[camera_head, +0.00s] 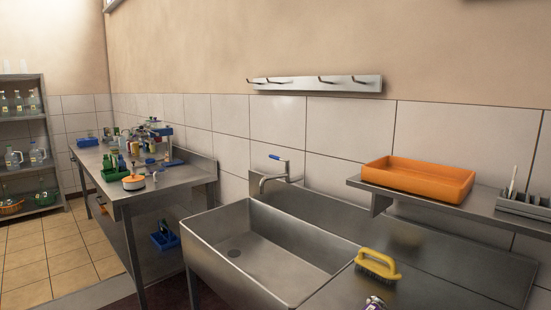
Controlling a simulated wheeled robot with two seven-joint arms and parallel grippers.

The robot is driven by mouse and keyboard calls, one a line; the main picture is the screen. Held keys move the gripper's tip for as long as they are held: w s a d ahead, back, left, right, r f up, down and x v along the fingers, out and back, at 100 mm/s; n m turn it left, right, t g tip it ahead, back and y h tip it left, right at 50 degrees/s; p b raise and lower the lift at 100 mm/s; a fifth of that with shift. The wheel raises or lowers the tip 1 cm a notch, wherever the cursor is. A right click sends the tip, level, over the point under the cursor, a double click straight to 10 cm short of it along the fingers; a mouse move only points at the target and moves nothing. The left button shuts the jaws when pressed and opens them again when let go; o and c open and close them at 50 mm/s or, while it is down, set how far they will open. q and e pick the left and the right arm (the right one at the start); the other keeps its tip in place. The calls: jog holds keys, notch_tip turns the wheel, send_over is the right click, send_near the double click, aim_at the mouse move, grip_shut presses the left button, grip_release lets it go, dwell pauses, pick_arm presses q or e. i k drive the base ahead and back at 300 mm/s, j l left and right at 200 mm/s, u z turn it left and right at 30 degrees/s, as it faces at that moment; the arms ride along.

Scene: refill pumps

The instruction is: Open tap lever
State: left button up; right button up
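The tap (275,178) stands at the back left corner of the steel sink (242,246), with its spout bent down over the basin. Its lever (279,157) has a blue tip and sits on top of the tap, pointing to the left. No water stream is visible from the spout, and the visible part of the basin looks empty. Neither of my grippers shows in the head view.
A yellow-handled brush (377,265) lies on the drainboard (420,285) right of the sink. An orange tray (417,179) sits on a wall shelf (470,209). A steel table (185,176) with several bottles stands left. A hook rail (318,83) hangs above.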

aim_at(287, 161)
jog(key=i+j+z, duration=0.15)
jog(key=z, duration=0.25)
jog(key=i+j+z, duration=0.1)
jog(key=j+z, duration=0.35)
jog(key=i+j+z, duration=0.15)
jog(key=j, duration=0.45)
jog(key=i+j+z, duration=0.15)
jog(key=j, duration=0.5)
jog(key=i+j+z, duration=0.1)
jog(key=j, duration=0.5)
jog(key=j+z, duration=0.15)
jog(key=j, duration=0.5)
jog(key=i, duration=0.05)
